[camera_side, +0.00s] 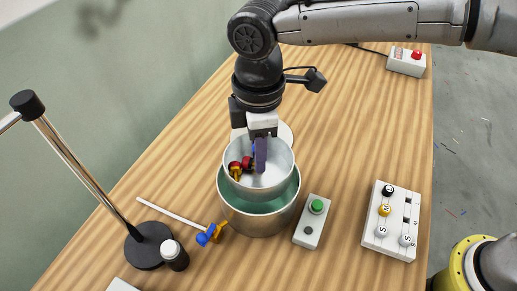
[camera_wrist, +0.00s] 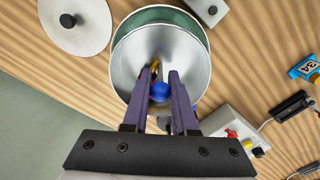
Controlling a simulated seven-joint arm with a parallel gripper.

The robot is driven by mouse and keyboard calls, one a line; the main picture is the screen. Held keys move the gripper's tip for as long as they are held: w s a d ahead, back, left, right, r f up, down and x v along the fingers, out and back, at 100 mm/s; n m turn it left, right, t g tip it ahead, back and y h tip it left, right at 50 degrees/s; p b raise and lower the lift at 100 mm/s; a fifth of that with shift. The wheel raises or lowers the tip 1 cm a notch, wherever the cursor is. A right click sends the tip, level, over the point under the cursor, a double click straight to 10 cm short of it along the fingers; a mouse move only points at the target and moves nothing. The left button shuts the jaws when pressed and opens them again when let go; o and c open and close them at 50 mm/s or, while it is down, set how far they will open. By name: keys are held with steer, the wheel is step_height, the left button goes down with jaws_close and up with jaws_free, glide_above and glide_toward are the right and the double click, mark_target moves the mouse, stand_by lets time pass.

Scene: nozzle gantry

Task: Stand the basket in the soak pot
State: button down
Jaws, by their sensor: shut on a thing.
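The basket (camera_side: 282,160), a pale metal bowl, is at the pot's mouth with its rim above the pot's rim. It also shows in the wrist view (camera_wrist: 190,62). Red and brass pieces (camera_side: 240,168) lie inside it. The soak pot (camera_side: 257,222) is silver outside and green inside, and stands upright on the table; its rim shows behind the basket in the wrist view (camera_wrist: 160,14). My gripper (camera_side: 260,168) points down into the basket, its purple fingers shut around a blue knob (camera_wrist: 159,91). The knob's lower part and the basket's underside are hidden, so I cannot tell whether the basket touches the pot's floor.
A box with a green button (camera_side: 312,222) stands close right of the pot. A white lettered block (camera_side: 391,220) is further right. A lamp-like stand (camera_side: 148,246) and a blue-tipped rod (camera_side: 205,236) are at the left. A round lid (camera_wrist: 75,25) lies behind the pot.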

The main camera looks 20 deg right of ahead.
steer(key=shift+f, duration=5.25)
stand_by(1.2)
steer(key=c, duration=0.6)
jaws_free()
steer(key=shift+r, duration=3.5)
